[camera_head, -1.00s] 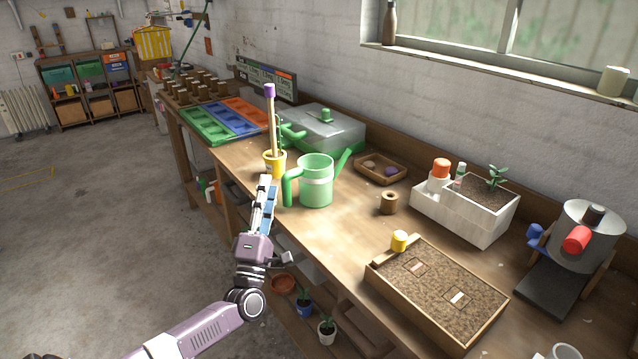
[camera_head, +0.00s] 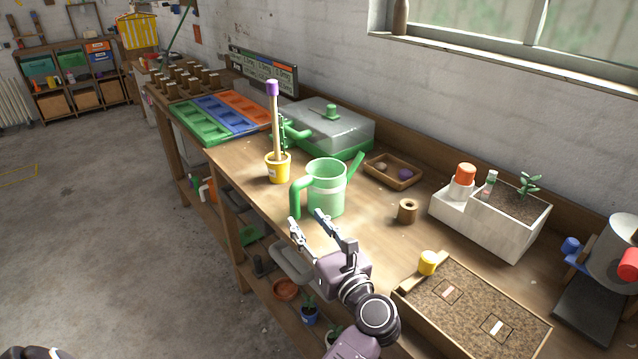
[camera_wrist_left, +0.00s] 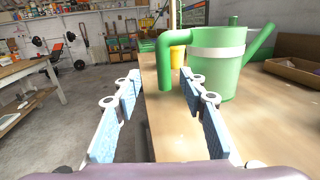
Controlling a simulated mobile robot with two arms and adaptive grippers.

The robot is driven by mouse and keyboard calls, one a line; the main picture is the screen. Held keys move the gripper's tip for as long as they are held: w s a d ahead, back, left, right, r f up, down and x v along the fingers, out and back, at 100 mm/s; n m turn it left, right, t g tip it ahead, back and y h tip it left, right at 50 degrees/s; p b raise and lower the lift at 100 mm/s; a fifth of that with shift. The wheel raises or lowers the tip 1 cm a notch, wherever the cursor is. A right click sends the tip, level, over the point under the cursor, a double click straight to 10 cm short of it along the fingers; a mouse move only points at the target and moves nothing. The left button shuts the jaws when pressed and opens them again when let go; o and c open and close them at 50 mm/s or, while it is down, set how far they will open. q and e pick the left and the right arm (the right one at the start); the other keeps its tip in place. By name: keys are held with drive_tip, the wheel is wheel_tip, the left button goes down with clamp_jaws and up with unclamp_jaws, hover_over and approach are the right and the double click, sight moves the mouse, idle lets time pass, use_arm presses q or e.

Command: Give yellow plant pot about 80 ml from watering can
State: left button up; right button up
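The green watering can (camera_head: 326,187) stands upright on the workbench, its handle toward the lower left and its spout toward the upper right. The yellow plant pot (camera_head: 278,168) stands behind and left of it, with a tall purple-tipped stake and a plant in it. My left gripper (camera_head: 307,225) is open and empty just in front of the can's handle. In the left wrist view the open fingers (camera_wrist_left: 160,95) point toward the can's handle (camera_wrist_left: 166,65), apart from it; the yellow pot (camera_wrist_left: 176,55) is mostly hidden behind the can.
A wooden tray (camera_head: 392,172), a twine spool (camera_head: 407,211), a white planter box (camera_head: 490,222) and a soil-filled seed tray (camera_head: 475,312) stand to the right. A lidded propagator (camera_head: 335,128) stands behind. The bench's front edge runs beside my left gripper.

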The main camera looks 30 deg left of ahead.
sight(297, 204)
use_arm(q)
drive_tip(key=shift+w, duration=0.1)
drive_tip(key=shift+w+a, duration=0.2)
drive_tip(key=shift+a, duration=0.05)
drive_tip(key=p+x, duration=0.1)
drive_tip(key=x, duration=0.6)
drive_tip(key=shift+w+d+f, duration=0.1)
drive_tip(key=shift+w+f, duration=0.05)
drive_tip(key=shift+d, duration=0.1)
drive_tip(key=shift+c, duration=0.4)
clamp_jaws()
